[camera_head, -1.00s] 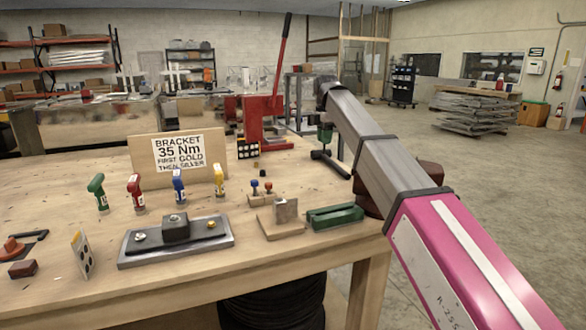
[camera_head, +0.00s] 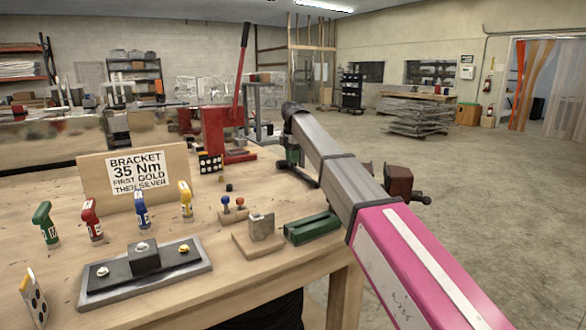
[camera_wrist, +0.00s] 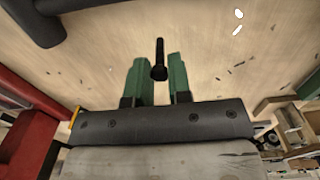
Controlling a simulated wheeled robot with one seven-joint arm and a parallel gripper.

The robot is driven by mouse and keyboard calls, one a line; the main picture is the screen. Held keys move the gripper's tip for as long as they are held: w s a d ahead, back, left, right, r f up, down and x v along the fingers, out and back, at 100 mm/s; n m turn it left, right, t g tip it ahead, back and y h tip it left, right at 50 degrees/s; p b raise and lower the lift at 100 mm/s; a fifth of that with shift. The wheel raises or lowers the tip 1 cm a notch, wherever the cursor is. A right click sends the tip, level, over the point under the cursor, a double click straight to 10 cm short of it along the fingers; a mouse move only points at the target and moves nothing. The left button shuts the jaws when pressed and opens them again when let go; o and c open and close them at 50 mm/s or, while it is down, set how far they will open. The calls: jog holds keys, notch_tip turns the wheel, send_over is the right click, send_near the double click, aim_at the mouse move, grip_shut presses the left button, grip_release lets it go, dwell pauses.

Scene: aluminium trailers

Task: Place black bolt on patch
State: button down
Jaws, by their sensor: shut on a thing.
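The black bolt (camera_wrist: 160,55) shows in the wrist view, between the two green fingers of my gripper (camera_wrist: 158,65). Its shaft points away from the wrist and its wider end is toward the wrist. My gripper is shut on it, over pale wood. In the head view my gripper (camera_head: 291,155) is beyond the green block, near the table's right far edge; the bolt cannot be made out there. I cannot tell which surface is the patch.
The wooden table (camera_head: 245,285) holds several coloured drivers, a metal plate (camera_head: 205,262) with bolts, a green block (camera_head: 312,227) and a bracket sign (camera_head: 135,172). A red lever press (camera_head: 214,130) stands behind. Open floor lies to the right.

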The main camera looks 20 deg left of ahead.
jog(key=shift+w+d+f, duration=0.15)
jog(key=shift+w+f, duration=0.15)
jog(key=shift+f, duration=1.95)
jog(key=shift+f, duration=0.1)
jog(key=c, duration=1.1)
grip_release()
jog(key=shift+o, duration=0.2)
notch_tip(320, 180, up, 12)
jog(key=shift+r, duration=0.15)
